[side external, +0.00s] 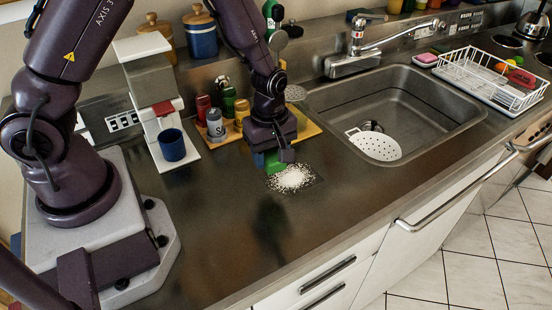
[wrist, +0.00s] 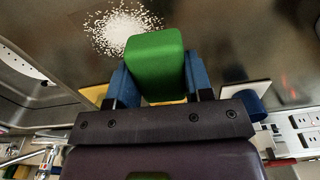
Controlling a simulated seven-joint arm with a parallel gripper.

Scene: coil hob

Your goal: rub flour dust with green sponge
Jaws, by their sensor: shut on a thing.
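The flour dust (side external: 290,178) is a white speckled patch on the dark metal counter, in front of the sink's left side. It also shows in the wrist view (wrist: 122,30), beside the sponge. My gripper (side external: 272,160) is shut on the green sponge (wrist: 155,60), with a blue finger on each side of it. In the side view the sponge (side external: 273,164) shows only partly under my gripper, close to the left edge of the flour. I cannot tell whether the sponge touches the counter.
A blue mug (side external: 172,145) stands at the coffee machine (side external: 150,90). Spice bottles (side external: 215,125) stand on a yellow tray (side external: 308,126) behind my gripper. The sink (side external: 400,105) holds a white strainer (side external: 375,144). The counter in front of the flour is clear.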

